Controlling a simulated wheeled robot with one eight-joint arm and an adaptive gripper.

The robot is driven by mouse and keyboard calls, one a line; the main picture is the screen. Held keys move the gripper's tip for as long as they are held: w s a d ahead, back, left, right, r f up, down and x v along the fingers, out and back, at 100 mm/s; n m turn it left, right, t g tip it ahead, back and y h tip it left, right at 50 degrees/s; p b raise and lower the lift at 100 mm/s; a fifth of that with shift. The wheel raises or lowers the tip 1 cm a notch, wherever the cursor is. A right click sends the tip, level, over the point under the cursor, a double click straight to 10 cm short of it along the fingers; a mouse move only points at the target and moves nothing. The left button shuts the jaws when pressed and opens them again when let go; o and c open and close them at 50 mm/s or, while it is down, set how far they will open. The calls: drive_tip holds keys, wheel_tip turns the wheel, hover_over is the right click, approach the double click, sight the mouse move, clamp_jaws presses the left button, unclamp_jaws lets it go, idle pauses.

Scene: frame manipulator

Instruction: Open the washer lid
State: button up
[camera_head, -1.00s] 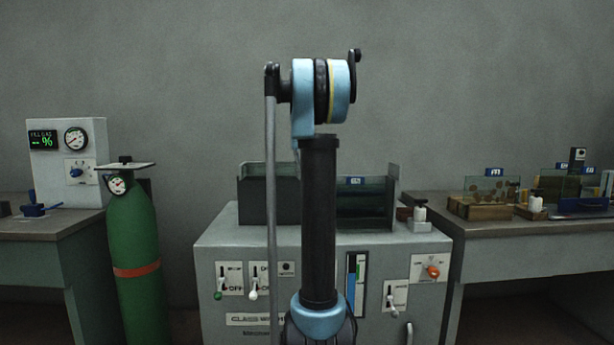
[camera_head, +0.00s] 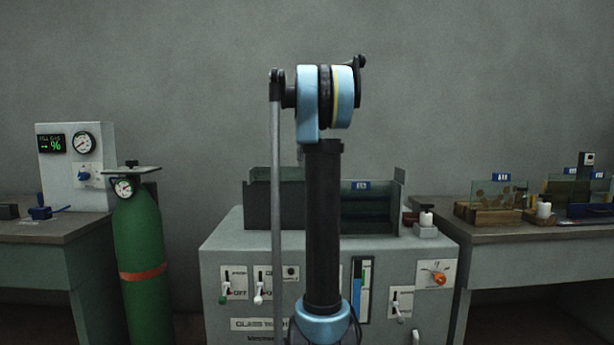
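The washer is a grey cabinet (camera_head: 225,255) with switches, a blue level gauge and an orange knob on its front. A dark glass-walled tank (camera_head: 371,207) stands on its top, with a small blue tag on it. I cannot tell which part is the lid; my arm covers the middle of the tank and cabinet. My arm stands upright in front of the washer, with its blue and black joint high in the picture. My gripper is not visible.
A green gas cylinder (camera_head: 139,245) with a gauge stands left of the washer. A left bench (camera_head: 60,230) carries a meter box (camera_head: 83,165). A right bench (camera_head: 530,233) carries small tanks and blocks (camera_head: 495,200).

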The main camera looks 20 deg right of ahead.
wheel_tip(320, 180, up, 6)
drive_tip(key=shift+f, duration=0.25)
drive_tip(key=s+a+f+t, duration=0.1)
drive_tip(key=s+a+f, duration=0.4)
drive_tip(key=s+f, duration=0.4)
drive_tip(key=s+a+f, duration=0.4)
drive_tip(key=s+f, duration=0.3)
drive_tip(key=s, duration=0.4)
drive_tip(key=s+a+f, duration=0.1)
drive_tip(key=s+f, duration=0.5)
drive_tip(key=f, duration=0.3)
drive_tip(key=s+a+f, duration=0.1)
drive_tip(key=s+f, duration=0.5)
drive_tip(key=f, duration=0.3)
drive_tip(key=s+a+f+t, duration=0.1)
drive_tip(key=s+a+f, duration=0.1)
drive_tip(key=s+f, duration=0.4)
wheel_tip(320, 180, down, 3)
drive_tip(key=shift+s+f+n, duration=0.1)
drive_tip(key=shift+s+n, duration=0.15)
drive_tip(key=shift+n, duration=0.15)
drive_tip(key=shift+w+f, duration=0.15)
drive_tip(key=shift+w, duration=0.3)
